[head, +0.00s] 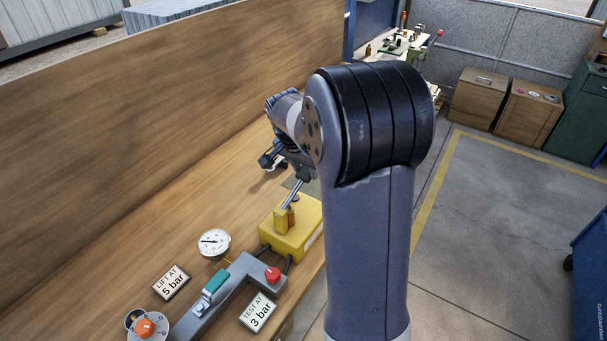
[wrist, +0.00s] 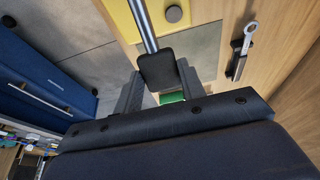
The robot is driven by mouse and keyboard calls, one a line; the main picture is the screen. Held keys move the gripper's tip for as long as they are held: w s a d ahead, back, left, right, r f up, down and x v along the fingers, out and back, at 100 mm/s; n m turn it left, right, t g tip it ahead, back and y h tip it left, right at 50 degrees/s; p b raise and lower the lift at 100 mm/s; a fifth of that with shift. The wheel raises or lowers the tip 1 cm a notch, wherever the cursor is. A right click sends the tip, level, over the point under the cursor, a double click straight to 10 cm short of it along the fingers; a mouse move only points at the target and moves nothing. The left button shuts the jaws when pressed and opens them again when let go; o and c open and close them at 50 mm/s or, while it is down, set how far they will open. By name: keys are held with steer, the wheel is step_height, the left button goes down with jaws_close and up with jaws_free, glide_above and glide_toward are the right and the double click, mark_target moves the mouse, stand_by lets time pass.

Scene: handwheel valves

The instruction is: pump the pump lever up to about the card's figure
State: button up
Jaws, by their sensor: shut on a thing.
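The pump lever is a bright metal rod (head: 292,194) rising tilted from a yellow pump block (head: 291,238). In the wrist view the rod (wrist: 144,22) ends in a black grip (wrist: 158,70). My gripper (wrist: 160,85) is shut on that grip, one finger on each side. In the head view my gripper (head: 283,163) is partly hidden by my arm. A round white gauge (head: 214,242) lies left of the pump; its needle is too small to read surely. One card (head: 171,283) reads "LIFT AT 5 bar", another card (head: 258,313) "TEST AT 3 bar".
A grey manifold (head: 240,285) with a teal part (head: 215,284) and a red knob (head: 273,275) lies before the pump. An orange dial knob (head: 146,327) is at lower left. A wooden backboard (head: 170,110) runs behind the bench. A wrench (wrist: 243,48) shows in the wrist view.

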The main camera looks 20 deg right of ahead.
steer(key=o, duration=0.5)
steer(key=shift+s+a, duration=0.1)
steer(key=shift+a, duration=0.05)
steer(key=shift+c, duration=0.2)
steer(key=o, duration=0.4)
steer(key=shift+r, duration=0.1)
steer(key=shift+p, duration=0.3)
steer(key=shift+r+p, duration=2.3)
steer(key=shift+r, duration=1.25)
steer(key=shift+f, duration=0.1)
